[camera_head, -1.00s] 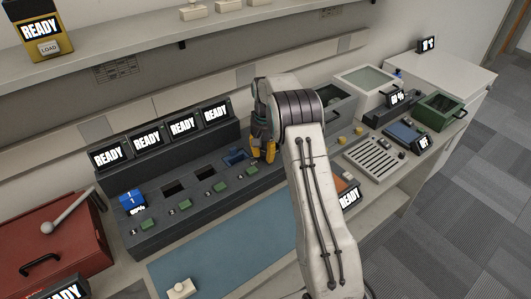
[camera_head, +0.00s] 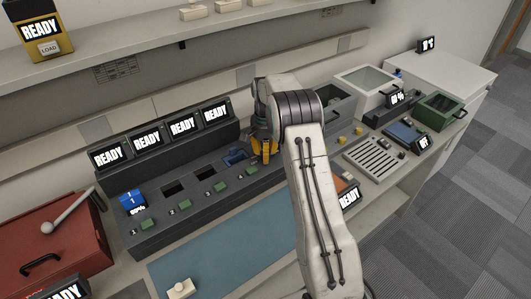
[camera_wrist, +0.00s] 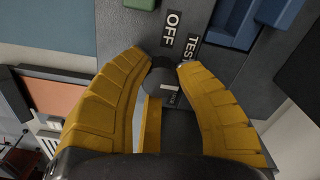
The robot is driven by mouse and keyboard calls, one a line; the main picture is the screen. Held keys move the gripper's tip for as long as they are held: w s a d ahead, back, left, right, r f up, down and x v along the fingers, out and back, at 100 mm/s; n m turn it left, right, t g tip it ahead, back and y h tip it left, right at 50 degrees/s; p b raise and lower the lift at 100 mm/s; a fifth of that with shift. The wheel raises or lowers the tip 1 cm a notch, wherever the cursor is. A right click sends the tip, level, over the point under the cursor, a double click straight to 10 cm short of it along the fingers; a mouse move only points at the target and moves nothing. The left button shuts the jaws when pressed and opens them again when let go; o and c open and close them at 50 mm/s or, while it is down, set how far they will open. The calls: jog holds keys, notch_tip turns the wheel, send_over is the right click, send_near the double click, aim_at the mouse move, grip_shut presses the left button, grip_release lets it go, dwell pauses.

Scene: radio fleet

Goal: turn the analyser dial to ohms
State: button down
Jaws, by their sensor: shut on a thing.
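My gripper (camera_head: 264,152) has its yellow fingers at the right end of the long dark grey rack (camera_head: 150,243), which carries several READY screens. In the wrist view my gripper (camera_wrist: 164,66) is shut on a dark round dial (camera_wrist: 160,82) with a small pale mark, one finger on each side. The labels OFF (camera_wrist: 170,30) and TEST (camera_wrist: 194,45) are printed just beyond the fingertips. No ohms label shows; the fingers cover part of the panel around the dial. The dial is hidden in the head view.
A blue part (camera_head: 235,157) sits in a rack slot beside my gripper, with green blocks (camera_head: 222,186) along the front. A blue mat (camera_head: 215,240) lies before the rack. A red toolbox (camera_head: 60,245) stands left. The slotted tray (camera_head: 374,158) is to the right.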

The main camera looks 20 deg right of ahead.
jog(key=shift+s+f, duration=0.2)
jog(key=shift+f, duration=0.05)
jog(key=c, duration=1.3)
grip_release()
jog(key=shift+a, duration=0.1)
jog(key=o, duration=0.4)
jog(key=shift+w+r, duration=0.1)
jog(key=shift+r, duration=0.05)
jog(key=shift+o, duration=0.2)
jog(key=shift+r, duration=0.1)
notch_tip(320, 180, up, 12)
jog(key=shift+w, duration=0.1)
